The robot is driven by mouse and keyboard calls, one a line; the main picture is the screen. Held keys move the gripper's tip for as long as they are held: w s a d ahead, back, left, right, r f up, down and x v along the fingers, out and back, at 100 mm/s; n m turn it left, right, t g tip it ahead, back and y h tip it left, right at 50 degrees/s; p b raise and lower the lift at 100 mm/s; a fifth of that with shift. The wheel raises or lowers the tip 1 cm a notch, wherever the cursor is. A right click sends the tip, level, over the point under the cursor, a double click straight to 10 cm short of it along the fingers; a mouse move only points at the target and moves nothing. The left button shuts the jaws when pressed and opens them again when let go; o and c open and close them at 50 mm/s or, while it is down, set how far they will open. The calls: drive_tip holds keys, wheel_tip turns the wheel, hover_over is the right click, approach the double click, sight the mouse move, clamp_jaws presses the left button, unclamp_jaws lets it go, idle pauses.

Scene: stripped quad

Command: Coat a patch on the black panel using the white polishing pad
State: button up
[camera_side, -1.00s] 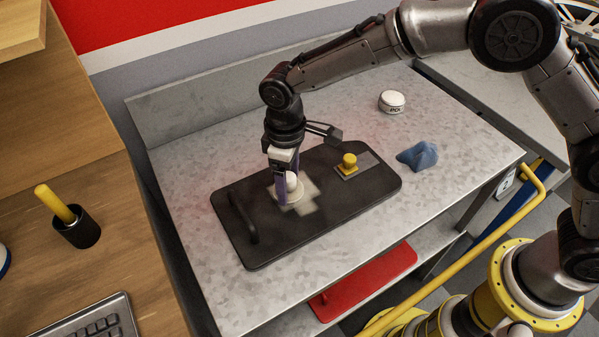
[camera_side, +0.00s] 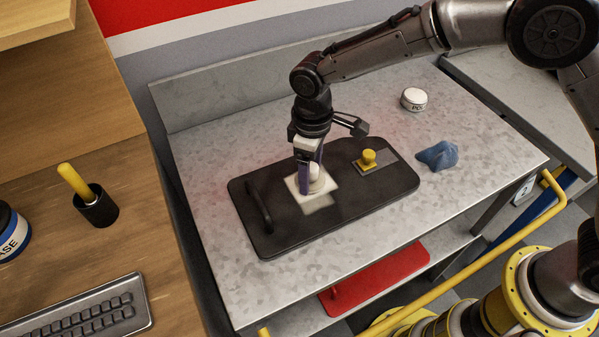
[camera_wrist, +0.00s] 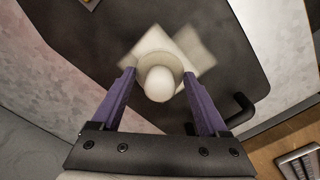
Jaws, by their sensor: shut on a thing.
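The black panel (camera_side: 370,200) lies on the metal bench, with a handle (camera_side: 258,207) at its left. My gripper (camera_side: 311,176) points down over its left half. It is shut on the white polishing pad (camera_side: 316,171), holding its round knob between the purple fingers. In the wrist view the pad (camera_wrist: 159,82) shows between the fingertips of my gripper (camera_wrist: 160,80), its disc over the panel (camera_wrist: 95,55). A whitish patch with blurred, angular edges (camera_wrist: 190,48) shows around and beyond the disc; it also shows in the side view (camera_side: 318,203). Exact contact under the disc is hidden.
A yellow knob on a plate (camera_side: 368,158) sits on the panel's right part. A red panel (camera_side: 375,278) lies on the shelf below.

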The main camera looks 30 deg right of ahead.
drive_tip(key=d, duration=0.5)
drive_tip(key=shift+s+d, duration=0.1)
drive_tip(key=shift+s, duration=1.3)
drive_tip(key=shift+s+a, duration=0.1)
drive_tip(key=shift+a, duration=4.95)
drive_tip(key=shift+d, duration=5.05)
wheel_tip(320, 180, up, 8)
